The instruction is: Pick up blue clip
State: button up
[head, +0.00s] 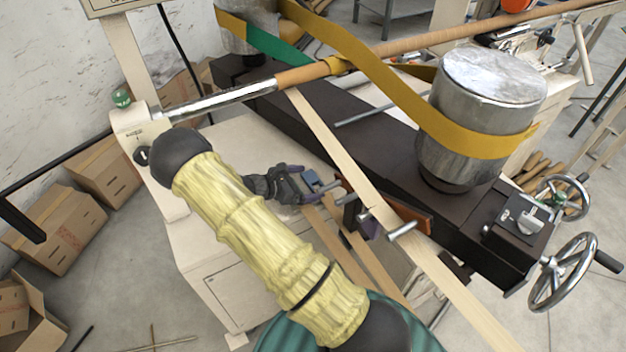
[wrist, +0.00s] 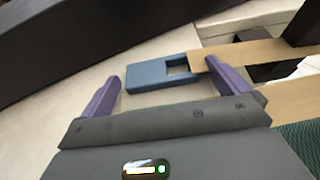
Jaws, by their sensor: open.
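The blue clip (wrist: 146,76) is a flat block with a square notch at its right end, seen in the wrist view. It lies ahead of my gripper (wrist: 166,88), between the lines of the two purple fingers. The fingers are spread apart and hold nothing. The notched end meets the end of a tan strip (wrist: 245,54). In the head view, the clip (head: 311,179) is a small blue patch at my gripper (head: 318,187), partly hidden by it.
A dark machine beam (head: 350,150) runs behind my gripper. A long pale strip (head: 345,155) crosses just right of it, near a bracket with metal pins (head: 402,232). A metal drum (head: 480,110) with a yellow belt stands at the right. A beige cabinet (head: 215,250) is below.

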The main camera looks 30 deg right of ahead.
dwell(0.5)
jog(key=c, duration=0.9)
notch_tip(320, 180, up, 10)
dwell(0.5)
